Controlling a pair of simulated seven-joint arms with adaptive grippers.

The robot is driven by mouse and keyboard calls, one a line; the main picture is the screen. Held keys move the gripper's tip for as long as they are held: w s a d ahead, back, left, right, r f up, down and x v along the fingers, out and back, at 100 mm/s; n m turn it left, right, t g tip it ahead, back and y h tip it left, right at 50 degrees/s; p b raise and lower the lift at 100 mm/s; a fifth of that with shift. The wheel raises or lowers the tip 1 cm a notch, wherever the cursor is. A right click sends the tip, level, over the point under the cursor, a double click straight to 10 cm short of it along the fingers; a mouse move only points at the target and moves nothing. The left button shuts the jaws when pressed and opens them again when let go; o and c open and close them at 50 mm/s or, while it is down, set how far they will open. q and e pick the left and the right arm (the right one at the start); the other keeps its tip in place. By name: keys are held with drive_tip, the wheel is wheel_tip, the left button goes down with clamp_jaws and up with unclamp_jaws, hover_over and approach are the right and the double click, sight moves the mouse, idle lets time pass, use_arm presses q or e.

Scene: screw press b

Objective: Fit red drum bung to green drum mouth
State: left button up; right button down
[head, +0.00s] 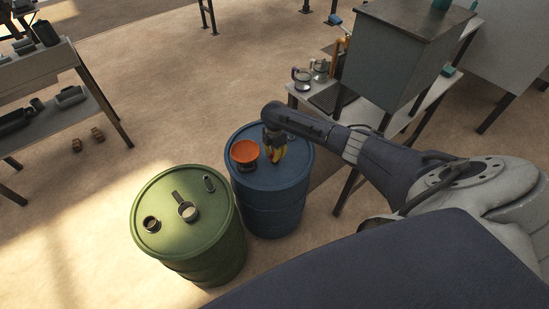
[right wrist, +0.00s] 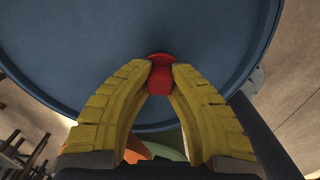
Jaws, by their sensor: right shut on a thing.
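My right gripper (head: 274,157) is above the top of the blue drum (head: 275,205). Its yellow fingers are closed on the red bung (right wrist: 160,78), which shows between the fingertips in the right wrist view, against the blue lid. I cannot tell whether the bung touches the lid. The green drum (head: 190,245) stands upright to the left of the blue one. A dark round mouth (head: 151,224) with a raised rim is on the left of its lid. My left gripper is not in view.
An orange bowl-like piece (head: 244,151) sits on the blue drum beside the gripper. A small round pan with a handle (head: 188,211) lies on the green lid. A workbench (head: 425,110) with mugs stands behind right; a shelf (head: 60,95) is at far left. Open floor lies between.

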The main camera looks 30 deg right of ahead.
sight(274, 153)
drive_tip(key=shift+r, duration=0.1)
idle(0.4)
wheel_tip(274, 153, up, 20)
idle(0.6)
idle(1.2)
